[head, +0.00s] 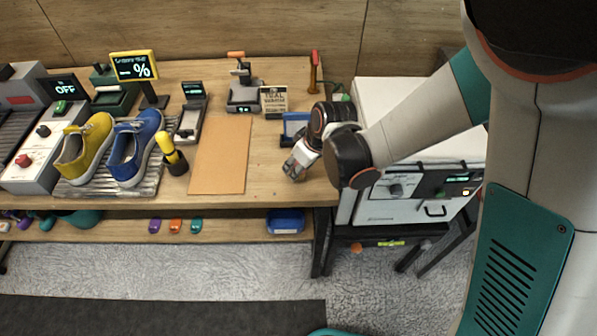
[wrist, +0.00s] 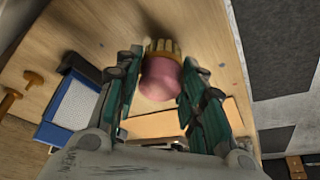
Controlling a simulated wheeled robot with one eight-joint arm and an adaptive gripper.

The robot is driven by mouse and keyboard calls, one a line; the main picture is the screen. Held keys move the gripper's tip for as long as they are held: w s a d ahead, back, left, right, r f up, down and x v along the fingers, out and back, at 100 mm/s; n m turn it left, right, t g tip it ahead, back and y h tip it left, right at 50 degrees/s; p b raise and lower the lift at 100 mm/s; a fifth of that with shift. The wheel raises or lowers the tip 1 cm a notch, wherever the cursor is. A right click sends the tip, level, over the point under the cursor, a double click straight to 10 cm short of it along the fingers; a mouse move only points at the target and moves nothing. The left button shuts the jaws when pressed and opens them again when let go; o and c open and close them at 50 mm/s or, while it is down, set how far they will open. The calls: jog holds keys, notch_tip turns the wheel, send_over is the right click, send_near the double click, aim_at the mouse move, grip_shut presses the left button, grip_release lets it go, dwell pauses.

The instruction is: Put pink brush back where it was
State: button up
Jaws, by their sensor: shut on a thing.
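The pink brush (wrist: 160,80) sits between the fingers of my gripper (wrist: 161,88) in the wrist view, with its tan bristles (wrist: 163,47) at the far end. My gripper is shut on its rounded pink body. In the head view my gripper (head: 292,170) is over the right end of the wooden table (head: 265,188), right of the tan mat (head: 221,155). The brush cannot be made out there. I cannot tell whether the bristles touch the tabletop.
A blue tray (head: 294,128) is close behind my gripper; it also shows in the wrist view (wrist: 72,108). A yellow-and-black bottle (head: 173,157) and two sneakers, yellow (head: 84,148) and blue (head: 135,147), stand left. A white machine (head: 415,195) stands right of the table.

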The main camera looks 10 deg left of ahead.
jog(key=shift+f+b, duration=0.35)
jog(key=shift+f, duration=0.6)
jog(key=shift+r, duration=0.1)
jog(key=o, duration=0.9)
jog(key=p+v, duration=0.4)
jog(key=v, duration=0.8)
jog(key=shift+s+a+r, duration=0.1)
